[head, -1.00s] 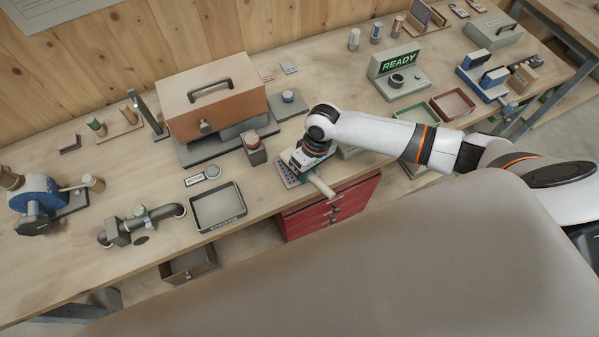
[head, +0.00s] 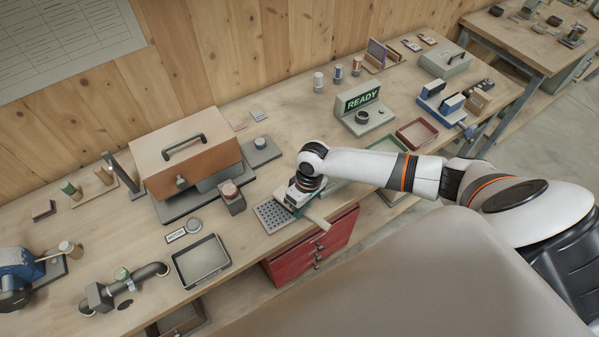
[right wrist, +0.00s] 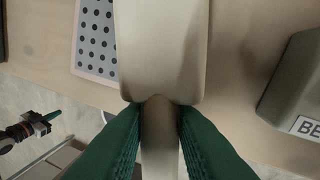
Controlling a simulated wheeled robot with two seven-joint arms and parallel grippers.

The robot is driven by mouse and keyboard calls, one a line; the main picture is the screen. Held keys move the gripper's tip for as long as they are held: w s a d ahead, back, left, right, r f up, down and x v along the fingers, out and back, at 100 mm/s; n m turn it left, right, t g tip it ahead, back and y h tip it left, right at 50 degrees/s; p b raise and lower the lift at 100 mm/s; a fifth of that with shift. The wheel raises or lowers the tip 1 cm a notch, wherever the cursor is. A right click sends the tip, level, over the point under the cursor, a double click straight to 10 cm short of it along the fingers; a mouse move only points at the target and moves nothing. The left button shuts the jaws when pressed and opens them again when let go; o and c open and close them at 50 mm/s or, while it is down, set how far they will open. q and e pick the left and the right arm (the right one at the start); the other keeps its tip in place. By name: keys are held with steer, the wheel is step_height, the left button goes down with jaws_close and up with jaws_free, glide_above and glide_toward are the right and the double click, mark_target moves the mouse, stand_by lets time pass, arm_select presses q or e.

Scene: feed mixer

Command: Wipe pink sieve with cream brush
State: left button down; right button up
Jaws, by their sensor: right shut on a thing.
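The pink sieve (head: 270,215) is a pale plate with rows of dark holes, lying near the front edge of the bench. It also shows at the upper left of the right wrist view (right wrist: 96,40). My right gripper (head: 296,203) is just right of the sieve, with green fingers (right wrist: 158,128) shut on the handle of the cream brush (right wrist: 160,45). The brush handle (head: 318,218) points toward the bench front. In the wrist view the brush body lies beside the sieve; its underside is hidden. A green-tipped gripper (right wrist: 45,122), apparently my left, shows low over the floor; its opening is unclear.
A grey labelled box (right wrist: 297,85) stands right of the brush. A red drawer unit (head: 312,246) is under the bench edge. A black tray (head: 201,261) and a small red-topped block (head: 231,197) stand left of the sieve. A READY display (head: 362,104) stands behind.

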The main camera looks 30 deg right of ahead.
mark_target(275, 231)
steer(key=shift+a+r+p, duration=0.1)
steer(key=shift+a+p, duration=0.25)
steer(key=shift+a, duration=0.7)
steer(key=shift+s+a+f, duration=0.1)
steer(key=shift+a, duration=1.45)
steer(key=shift+s+a+f, duration=0.1)
steer(key=shift+a, duration=1.45)
steer(key=shift+w+r, duration=0.15)
steer(key=shift+r, duration=2.85)
steer(key=shift+r, duration=0.1)
steer(key=shift+r, duration=1.45)
